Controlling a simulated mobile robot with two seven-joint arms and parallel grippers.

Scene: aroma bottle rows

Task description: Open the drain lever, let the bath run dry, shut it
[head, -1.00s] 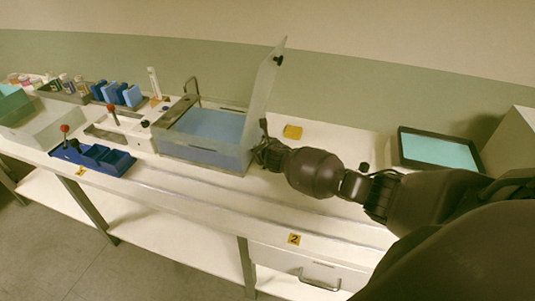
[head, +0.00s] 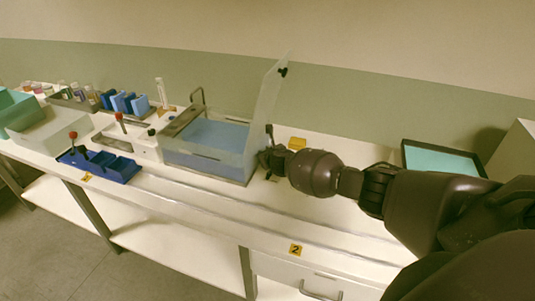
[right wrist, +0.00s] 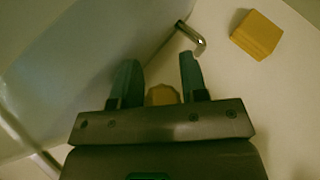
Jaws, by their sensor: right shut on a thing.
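The bath (head: 178,160) is a clear-walled box with blue liquid (head: 215,136) in it and its clear lid (head: 266,95) raised on the right side. My right gripper (head: 268,158) is at the bath's right wall. A bent metal pipe (right wrist: 190,36) sticks out beyond the fingertips. My left gripper is not in view.
A yellow block (head: 297,143) lies behind my right gripper, and it also shows in the right wrist view (right wrist: 256,35). A dark-rimmed tray (head: 440,160) is at the right. A blue rack (head: 115,167) and red-knobbed levers (head: 120,117) are left of the bath.

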